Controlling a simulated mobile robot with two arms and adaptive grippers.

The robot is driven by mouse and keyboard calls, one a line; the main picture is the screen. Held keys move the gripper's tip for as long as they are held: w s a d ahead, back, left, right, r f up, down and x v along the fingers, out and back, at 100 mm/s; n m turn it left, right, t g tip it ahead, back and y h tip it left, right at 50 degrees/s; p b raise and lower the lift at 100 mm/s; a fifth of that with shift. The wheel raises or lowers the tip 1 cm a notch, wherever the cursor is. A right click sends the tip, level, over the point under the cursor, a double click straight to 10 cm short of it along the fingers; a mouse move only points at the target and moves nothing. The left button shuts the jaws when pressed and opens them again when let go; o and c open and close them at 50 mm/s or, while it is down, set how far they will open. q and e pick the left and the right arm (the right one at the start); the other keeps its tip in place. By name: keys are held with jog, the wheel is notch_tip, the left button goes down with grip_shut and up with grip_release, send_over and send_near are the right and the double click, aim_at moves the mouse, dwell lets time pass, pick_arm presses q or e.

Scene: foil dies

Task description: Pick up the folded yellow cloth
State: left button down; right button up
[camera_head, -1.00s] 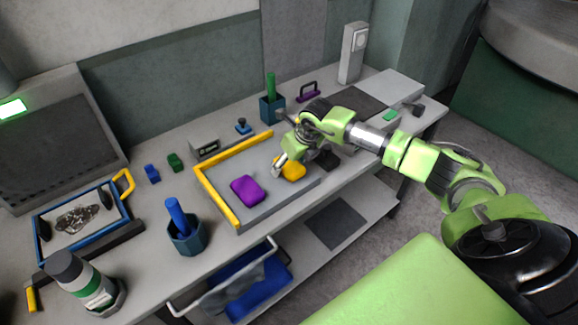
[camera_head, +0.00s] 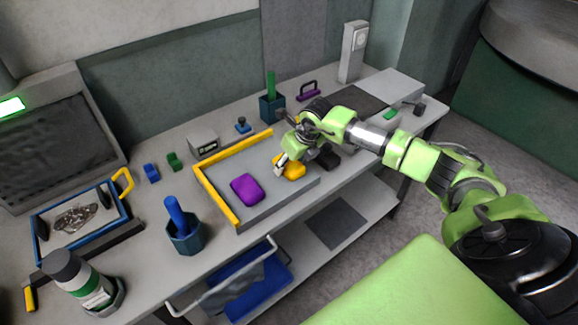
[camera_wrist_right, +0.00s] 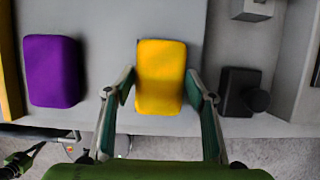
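The folded yellow cloth (camera_head: 293,171) lies on the grey tray (camera_head: 262,207) with yellow edging, at the tray's right side. In the right wrist view the yellow cloth (camera_wrist_right: 160,78) sits between the fingers, one on each side, with a narrow gap visible along its near part. My right gripper (camera_head: 281,167) is open, over the cloth; it also shows in the right wrist view (camera_wrist_right: 160,88). Whether the fingers touch the cloth is hard to tell. Part of the cloth is hidden by the gripper in the head view. My left gripper is not in view.
A folded purple cloth (camera_head: 246,187) lies on the tray left of the yellow one. A black knobbed object (camera_head: 328,158) stands to the right of the tray. A dark blue pot (camera_head: 186,232) stands at the front left, and a yellow edge strip (camera_head: 216,194) borders the tray.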

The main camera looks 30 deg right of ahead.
aim_at(290, 164)
jog(key=c, duration=0.5)
jog(key=shift+r+p, duration=0.3)
jog(key=shift+p, duration=0.1)
jog(key=shift+w+r+b, duration=0.1)
jog(key=shift+r+b, duration=0.05)
jog(key=shift+b, duration=0.2)
notch_tip(290, 164, up, 3)
jog(key=shift+a+f+b, duration=0.1)
jog(key=shift+a+b, duration=0.05)
jog(key=shift+b, duration=0.9)
jog(key=s+a+r+b, duration=0.1)
jog(key=s+a+r, duration=0.1)
jog(key=a+r, duration=0.1)
jog(key=s+a+r+b, duration=0.2)
jog(key=s+a+r, duration=0.1)
jog(key=a, duration=0.1)
jog(key=s+a+r+b, duration=0.1)
jog(key=s+a+r, duration=0.2)
jog(key=a, duration=0.1)
jog(key=shift+a+r, duration=0.2)
jog(key=shift+r, duration=0.2)
